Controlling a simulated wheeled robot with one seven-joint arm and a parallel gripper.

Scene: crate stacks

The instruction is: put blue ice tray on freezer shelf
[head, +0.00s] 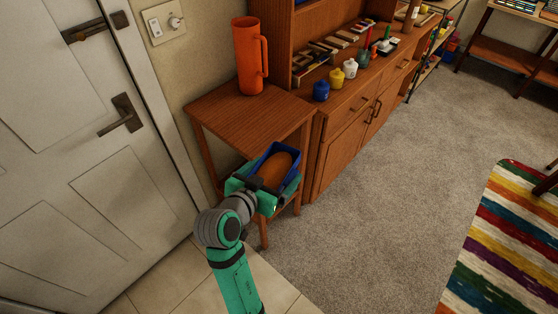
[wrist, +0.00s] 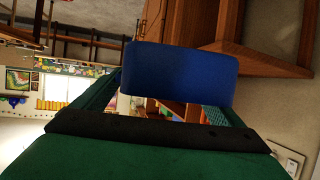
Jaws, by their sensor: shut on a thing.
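My gripper (head: 268,176) is shut on a blue thing (head: 291,151), which may be the ice tray. It is held in front of the small wooden side table (head: 245,106), below the level of its top. In the wrist view the blue thing (wrist: 182,73) shows as a smooth block with rounded corners between the green fingers. In the head view a rounded orange-brown patch shows inside its blue edge; I cannot tell what it is. I see no freezer in either view.
An orange jug (head: 250,58) stands on the side table. A wooden cabinet (head: 345,125) adjoins it, with small blue, yellow and white pots on top. A white door (head: 85,165) is at left. Grey carpet (head: 400,190) lies clear, with a striped rug (head: 505,245) at right.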

